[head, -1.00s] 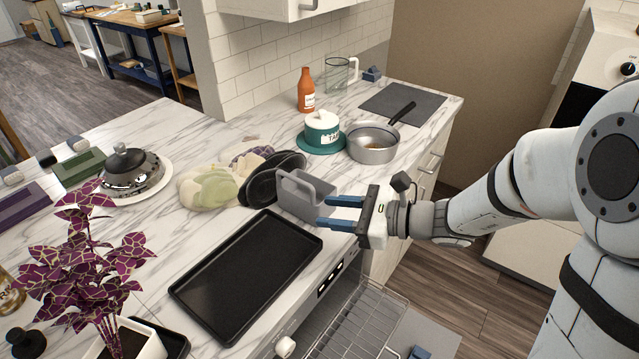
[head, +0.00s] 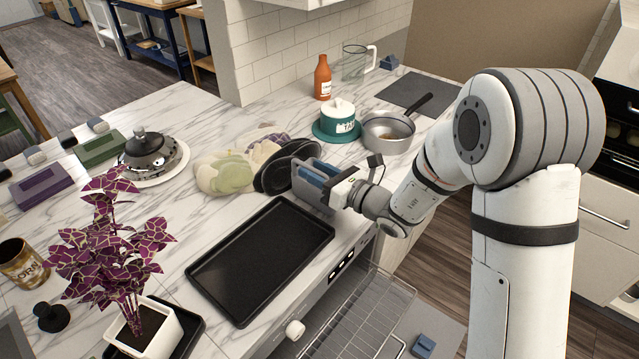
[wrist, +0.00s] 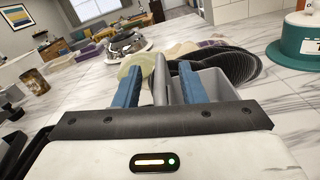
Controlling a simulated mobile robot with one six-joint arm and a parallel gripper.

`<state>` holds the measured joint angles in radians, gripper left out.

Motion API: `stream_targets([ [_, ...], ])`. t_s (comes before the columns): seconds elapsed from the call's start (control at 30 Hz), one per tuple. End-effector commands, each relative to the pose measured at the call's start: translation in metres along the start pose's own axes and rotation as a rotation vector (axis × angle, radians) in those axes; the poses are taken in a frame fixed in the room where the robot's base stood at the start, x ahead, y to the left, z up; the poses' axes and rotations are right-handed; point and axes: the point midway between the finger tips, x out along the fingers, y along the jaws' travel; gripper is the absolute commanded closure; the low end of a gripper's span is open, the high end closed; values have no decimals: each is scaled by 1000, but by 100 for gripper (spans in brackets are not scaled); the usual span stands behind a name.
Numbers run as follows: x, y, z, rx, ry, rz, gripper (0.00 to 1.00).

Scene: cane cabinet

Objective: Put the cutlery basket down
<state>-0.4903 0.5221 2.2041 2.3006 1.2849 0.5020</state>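The grey cutlery basket (head: 310,190) stands upright on the marble counter, between a black tray and a dark plate rack. Its raised middle handle (wrist: 160,80) shows in the wrist view. My gripper (wrist: 160,82) is open, its two blue fingers on either side of the handle with a small gap visible on each side. In the head view my gripper (head: 318,172) reaches over the basket from the right, and its fingers hide part of the basket's top. The inside of the basket is mostly hidden.
The black tray (head: 262,262) lies in front. A saucepan (head: 388,138) and teal-and-white canister (head: 340,122) stand behind. A potted plant (head: 118,240) is at left.

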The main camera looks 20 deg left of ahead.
Motion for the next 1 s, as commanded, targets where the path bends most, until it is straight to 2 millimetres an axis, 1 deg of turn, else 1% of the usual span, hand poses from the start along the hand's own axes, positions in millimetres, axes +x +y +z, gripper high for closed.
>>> stream_targets([
  [0.07, 3, 0, 0, 0, 0, -1, 63],
  [0.27, 3, 0, 0, 0, 0, -1, 63],
  [0.7, 4, 0, 0, 0, 0, 1, 99],
  [1.0, 4, 1, 0, -1, 0, 1, 100],
])
